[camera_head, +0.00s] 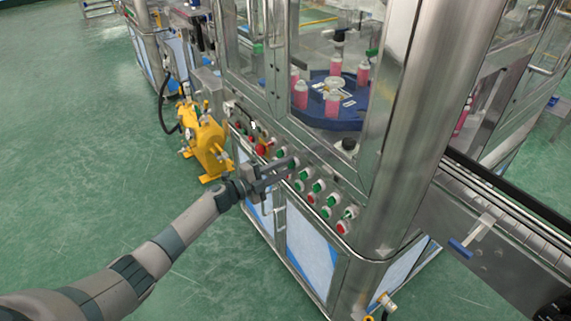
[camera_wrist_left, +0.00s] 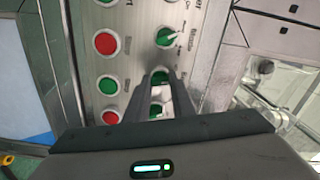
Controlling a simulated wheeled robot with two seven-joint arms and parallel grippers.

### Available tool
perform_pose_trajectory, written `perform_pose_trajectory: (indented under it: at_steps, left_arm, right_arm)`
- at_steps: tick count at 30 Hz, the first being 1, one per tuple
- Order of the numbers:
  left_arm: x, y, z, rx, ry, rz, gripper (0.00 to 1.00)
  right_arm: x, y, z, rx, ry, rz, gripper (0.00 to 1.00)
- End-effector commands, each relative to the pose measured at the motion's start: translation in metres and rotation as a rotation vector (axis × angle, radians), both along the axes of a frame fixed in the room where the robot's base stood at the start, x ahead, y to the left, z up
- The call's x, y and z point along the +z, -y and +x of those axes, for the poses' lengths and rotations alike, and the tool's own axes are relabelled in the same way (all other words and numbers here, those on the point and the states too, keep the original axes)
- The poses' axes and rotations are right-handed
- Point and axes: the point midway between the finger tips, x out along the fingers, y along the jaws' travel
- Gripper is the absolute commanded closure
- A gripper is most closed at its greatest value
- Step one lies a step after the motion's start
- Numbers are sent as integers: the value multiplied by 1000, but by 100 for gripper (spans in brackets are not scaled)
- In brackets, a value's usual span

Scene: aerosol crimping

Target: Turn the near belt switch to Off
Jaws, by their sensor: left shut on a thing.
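My left gripper (camera_head: 292,163) reaches the sloped control panel (camera_head: 238,113) of the steel machine, with its fingertips at a row of round switches and buttons. In the left wrist view, the gripper (camera_wrist_left: 163,74) is shut, its tips on a green switch (camera_wrist_left: 158,78) in the row of selector switches. The fingers partly cover its knob, so its setting cannot be read. The labels are too blurred to read. My right gripper is not in view.
Red buttons (camera_wrist_left: 106,43) and green buttons (camera_wrist_left: 107,86) sit close beside the switch row. A steel post (camera_head: 395,130) and glazed housing rise above the panel. A yellow unit (camera_head: 205,145) stands at the left, and a conveyor (camera_head: 500,205) runs at the right.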

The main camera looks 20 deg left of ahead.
Motion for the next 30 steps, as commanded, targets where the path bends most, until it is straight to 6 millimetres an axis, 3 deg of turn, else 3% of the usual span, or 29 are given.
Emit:
perform_pose_trajectory:
  at_steps: [12,28,29,30]
  left_arm:
    - [-1,0,-1,1,-146,-183,100]
    - [-2,0,-1,1,-165,-208,100]
    - [-2,0,-1,1,-165,-208,71]
    - [-2,0,-1,1,-165,-208,61]
  right_arm:
    - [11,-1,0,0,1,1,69]
    - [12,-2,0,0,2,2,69]
    - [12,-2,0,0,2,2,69]
    - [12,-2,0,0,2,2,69]
